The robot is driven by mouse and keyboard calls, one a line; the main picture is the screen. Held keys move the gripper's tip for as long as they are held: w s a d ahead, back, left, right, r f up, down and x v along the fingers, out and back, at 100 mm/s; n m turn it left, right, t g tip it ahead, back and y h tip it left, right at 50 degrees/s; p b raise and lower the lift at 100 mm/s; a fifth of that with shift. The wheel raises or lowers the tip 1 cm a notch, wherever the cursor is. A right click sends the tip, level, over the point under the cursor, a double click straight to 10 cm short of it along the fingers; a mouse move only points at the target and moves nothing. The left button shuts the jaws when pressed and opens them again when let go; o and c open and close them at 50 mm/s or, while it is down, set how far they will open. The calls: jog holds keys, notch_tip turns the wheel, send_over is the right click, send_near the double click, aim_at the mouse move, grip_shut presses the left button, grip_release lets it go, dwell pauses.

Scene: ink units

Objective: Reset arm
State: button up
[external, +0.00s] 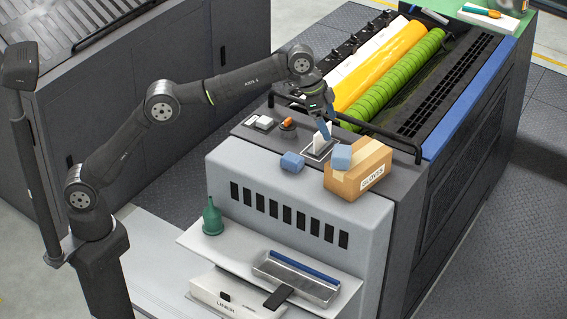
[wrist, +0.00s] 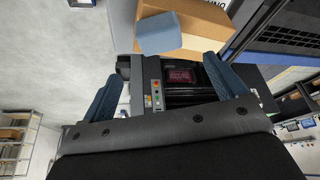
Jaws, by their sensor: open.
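My gripper (external: 322,128) hangs above the grey top of the press end, at the end of my outstretched arm. Its two blue fingers are apart, and in the wrist view my gripper (wrist: 165,72) has nothing between its fingertips. A cardboard box marked GLOVES (external: 358,172) stands just in front and to the right of the fingers. A light blue block (external: 342,156) is at its top left; the same block (wrist: 160,34) and box (wrist: 212,22) show ahead of the fingers in the wrist view.
A black handrail (external: 365,125) runs close behind my gripper, with yellow and green rollers (external: 400,75) beyond. Below, a shelf holds a green bottle (external: 212,217) and a metal tray (external: 320,290).

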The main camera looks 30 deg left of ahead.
aim_at(342, 151)
jog(key=x, duration=1.1)
jog(key=shift+d+f, duration=0.15)
jog(key=shift+f, duration=0.15)
jog(key=shift+d+r, duration=0.1)
jog(key=shift+d, duration=0.05)
jog(key=shift+r, duration=1.35)
